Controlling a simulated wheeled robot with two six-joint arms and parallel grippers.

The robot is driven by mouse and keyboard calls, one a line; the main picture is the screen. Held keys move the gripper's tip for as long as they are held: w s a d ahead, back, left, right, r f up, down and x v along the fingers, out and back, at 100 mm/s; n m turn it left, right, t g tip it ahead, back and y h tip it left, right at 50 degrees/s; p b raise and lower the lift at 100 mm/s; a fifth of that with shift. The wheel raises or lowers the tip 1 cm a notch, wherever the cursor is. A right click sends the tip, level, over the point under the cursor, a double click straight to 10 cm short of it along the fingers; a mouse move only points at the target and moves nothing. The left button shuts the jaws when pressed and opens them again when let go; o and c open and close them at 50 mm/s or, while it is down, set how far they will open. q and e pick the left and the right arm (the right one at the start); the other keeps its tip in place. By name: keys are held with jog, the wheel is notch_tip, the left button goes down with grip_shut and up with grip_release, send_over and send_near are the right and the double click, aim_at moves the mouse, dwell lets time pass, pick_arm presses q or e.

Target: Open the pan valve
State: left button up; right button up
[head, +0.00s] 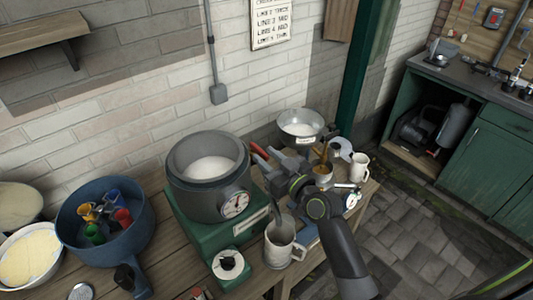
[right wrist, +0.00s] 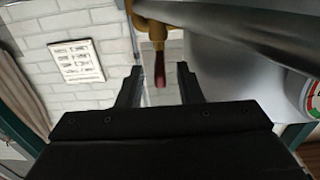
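In the right wrist view, a brass valve (right wrist: 152,25) carries a dark red handle (right wrist: 158,68). The handle appears between the two fingers of my right gripper (right wrist: 159,82), which are apart and show no clear contact with it. In the head view, the red handle (head: 258,150) shows beside the grey churn pot's right rim, near my right gripper (head: 264,163). My right arm comes in from the lower right and hides part of the valve area. A metal pan (head: 301,124) with white contents stands behind the gripper. My left gripper is not in view.
The grey pot (head: 188,188) with a dial sits on a green base (head: 190,226). A mug (head: 279,247) stands close under my right arm, and a white cup (head: 359,167) stands at the right. A blue pot (head: 128,243) holds coloured cups at the left. The brick wall is behind.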

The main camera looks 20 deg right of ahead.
jog(key=shift+w+a, duration=0.15)
jog(key=shift+w, duration=0.15)
jog(key=shift+c, duration=0.2)
grip_shut()
